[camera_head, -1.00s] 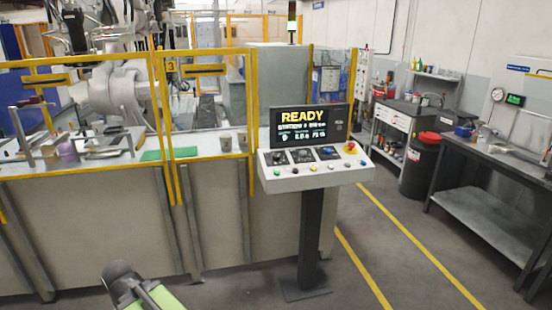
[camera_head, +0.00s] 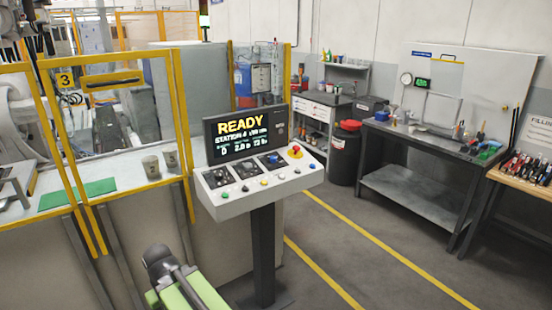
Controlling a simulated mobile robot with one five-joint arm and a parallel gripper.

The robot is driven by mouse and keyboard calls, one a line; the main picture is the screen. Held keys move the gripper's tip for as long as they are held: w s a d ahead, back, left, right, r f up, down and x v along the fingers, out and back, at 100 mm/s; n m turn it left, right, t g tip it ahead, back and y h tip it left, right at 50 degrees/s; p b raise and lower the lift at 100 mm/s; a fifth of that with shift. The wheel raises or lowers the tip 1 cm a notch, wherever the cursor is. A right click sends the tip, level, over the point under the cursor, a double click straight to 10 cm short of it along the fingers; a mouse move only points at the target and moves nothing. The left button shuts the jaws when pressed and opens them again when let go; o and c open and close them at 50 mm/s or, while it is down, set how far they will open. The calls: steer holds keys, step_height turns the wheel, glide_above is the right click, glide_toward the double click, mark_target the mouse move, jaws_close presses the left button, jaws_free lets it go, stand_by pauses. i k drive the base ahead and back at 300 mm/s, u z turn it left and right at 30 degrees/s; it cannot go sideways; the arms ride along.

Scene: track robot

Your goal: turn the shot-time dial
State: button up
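The control console (camera_head: 258,198) stands on a dark post (camera_head: 263,255) ahead of me, slightly left of centre. Its sloped white panel carries a row of three black dial plates: a left one (camera_head: 218,178), a middle one (camera_head: 245,168) and a right one (camera_head: 273,160) with a blue part. Their labels are too small to read, so I cannot tell which is the shot-time dial. The screen (camera_head: 240,136) above reads READY. A green and dark grey part of my arm shows at the bottom, below and left of the panel, apart from it. My gripper's fingers do not show.
A red emergency button (camera_head: 295,151) sits at the panel's right end. A yellow-framed fence (camera_head: 183,130) and a bench with a green mat (camera_head: 78,194) are on the left. Open floor with yellow lines (camera_head: 380,245) lies right, before a grey workbench (camera_head: 415,195).

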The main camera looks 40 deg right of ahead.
mark_target(247, 167)
steer(key=z, duration=0.3)
steer(key=i, duration=1.45)
steer(key=u, duration=0.65)
